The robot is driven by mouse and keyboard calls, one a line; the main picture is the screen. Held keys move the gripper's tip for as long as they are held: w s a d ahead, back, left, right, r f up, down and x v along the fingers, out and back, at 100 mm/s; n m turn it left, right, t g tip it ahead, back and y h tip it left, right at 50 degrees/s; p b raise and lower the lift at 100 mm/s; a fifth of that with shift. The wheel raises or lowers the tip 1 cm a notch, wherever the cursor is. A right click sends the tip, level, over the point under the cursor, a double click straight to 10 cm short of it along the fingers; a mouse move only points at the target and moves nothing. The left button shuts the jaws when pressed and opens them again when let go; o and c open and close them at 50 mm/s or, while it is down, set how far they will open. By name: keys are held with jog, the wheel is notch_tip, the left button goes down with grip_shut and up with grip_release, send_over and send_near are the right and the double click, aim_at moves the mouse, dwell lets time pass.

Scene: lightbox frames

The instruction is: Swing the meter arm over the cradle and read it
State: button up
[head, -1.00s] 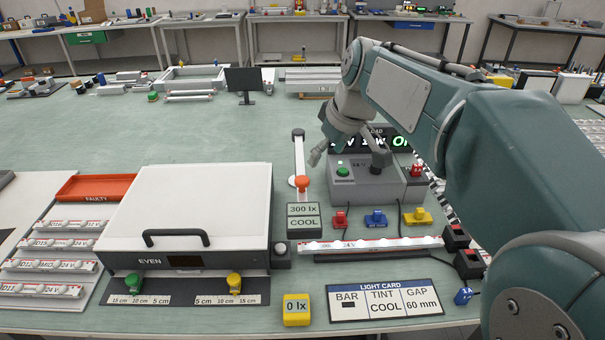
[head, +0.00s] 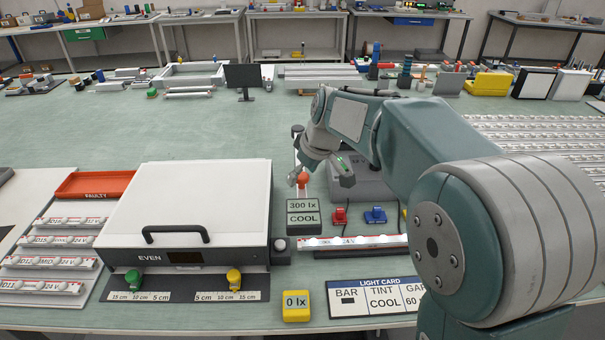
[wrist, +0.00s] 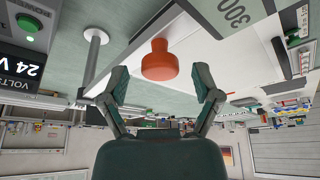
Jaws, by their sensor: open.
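The white meter arm (head: 297,150) reaches from a post behind the grey "300 lx COOL" readout block (head: 303,216). Its orange-red knob (head: 303,179) stands just behind the block. In the wrist view the knob (wrist: 158,62) shows ahead of and between the fingers. My gripper (head: 321,181) is open and empty, close to the knob; the wrist view shows both fingers apart (wrist: 161,88), and I see no contact. A light bar marked 24 V (head: 352,241) lies in front of the block, on what looks like the cradle; my arm hides its right end.
A white box marked EVEN (head: 190,200) stands left of the block. Red (head: 340,216) and blue (head: 375,215) clips lie right of it. The power supply (head: 362,182) is partly hidden behind my arm. A yellow "0 lx" block (head: 296,306) and light card (head: 372,298) lie in front.

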jog(key=shift+f, duration=0.15)
grip_shut()
jog(key=shift+d, duration=0.55)
jog(key=w+d+n+g, duration=0.1)
jog(key=w+d+n, duration=0.1)
jog(key=d, duration=0.4)
jog(key=w+d+n+g+y, duration=0.1)
jog(key=w+d+n, duration=0.1)
jog(key=d+n, duration=0.2)
jog(key=shift+d, duration=1.45)
jog(key=shift+f, duration=0.1)
